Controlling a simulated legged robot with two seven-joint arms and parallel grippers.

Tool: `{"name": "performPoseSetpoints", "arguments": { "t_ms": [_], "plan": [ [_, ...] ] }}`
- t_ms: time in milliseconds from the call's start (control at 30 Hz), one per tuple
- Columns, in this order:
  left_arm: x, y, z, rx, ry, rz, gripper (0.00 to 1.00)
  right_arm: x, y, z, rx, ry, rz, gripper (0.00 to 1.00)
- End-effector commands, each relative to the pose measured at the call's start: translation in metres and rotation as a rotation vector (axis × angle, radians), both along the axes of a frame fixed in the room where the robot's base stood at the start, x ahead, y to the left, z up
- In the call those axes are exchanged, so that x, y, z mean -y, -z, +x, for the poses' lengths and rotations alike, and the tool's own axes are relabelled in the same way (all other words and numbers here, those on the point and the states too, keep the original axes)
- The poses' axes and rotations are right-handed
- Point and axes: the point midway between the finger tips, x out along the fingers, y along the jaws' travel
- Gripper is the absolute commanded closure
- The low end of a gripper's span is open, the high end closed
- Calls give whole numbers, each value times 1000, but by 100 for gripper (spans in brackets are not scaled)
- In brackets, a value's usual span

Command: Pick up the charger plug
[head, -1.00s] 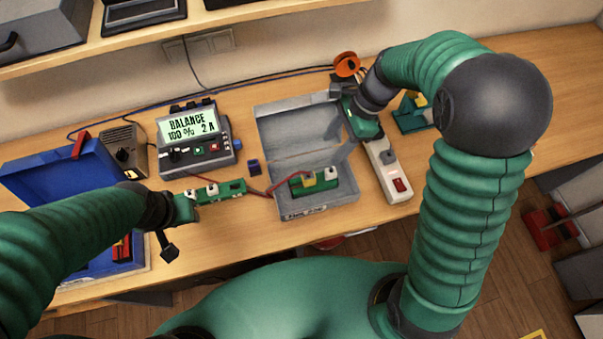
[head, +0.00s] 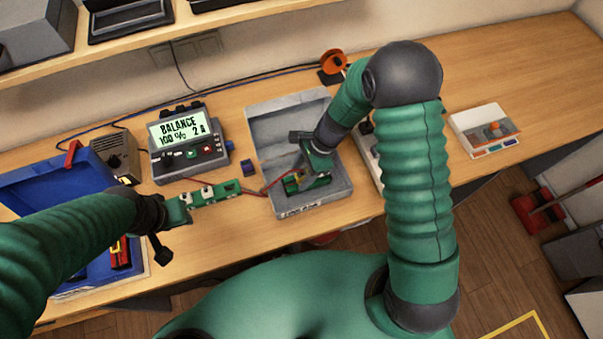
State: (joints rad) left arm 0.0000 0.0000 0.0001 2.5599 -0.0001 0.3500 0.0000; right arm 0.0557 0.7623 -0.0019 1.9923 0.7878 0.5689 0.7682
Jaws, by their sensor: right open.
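A small yellow connector (head: 291,183), which looks like the charger plug, is in the grey tray (head: 262,140) at the end of a red lead (head: 279,180). A green piece (head: 318,183) lies beside it, partly covered by my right gripper. My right gripper (head: 308,174) is open and points down into the tray, close to the yellow connector; whether they touch is unclear. My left gripper (head: 180,208) is at the near end of a green strip with white parts (head: 212,195), left of the tray. Its jaws are too small to read.
The charger (head: 190,145) with a lit BALANCE display stands behind and left of the tray. A blue case (head: 50,185) is at far left. A white box (head: 485,128) sits at right. A power strip is mostly hidden behind my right arm.

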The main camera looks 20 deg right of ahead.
Motion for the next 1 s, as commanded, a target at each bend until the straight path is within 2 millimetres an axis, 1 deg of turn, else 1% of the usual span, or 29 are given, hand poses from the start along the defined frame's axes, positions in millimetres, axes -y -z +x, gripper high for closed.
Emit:
{"name": "performPoseSetpoints", "arguments": {
  "t_ms": [33,67,433,467,800,867,1000],
  "plan": [
    [0,0,0,0,0,0,64,1,0,0,0,0,0,47],
    [0,0,0,0,0,0,64,1,0,0,0,1,1,50],
    [0,0,0,0,0,0,64,1,0,0,0,1,1,98],
    [0,0,0,0,0,0,64,1,0,0,0,1,0,100],
    [0,1,0,0,0,0,64,2,-1,0,1,1,-1,100],
    [0,1,0,0,0,0,64,1,-3,0,1,0,0,100],
    [0,4,0,0,0,0,64,1,-15,1,3,1,-1,100]
  ]
}}
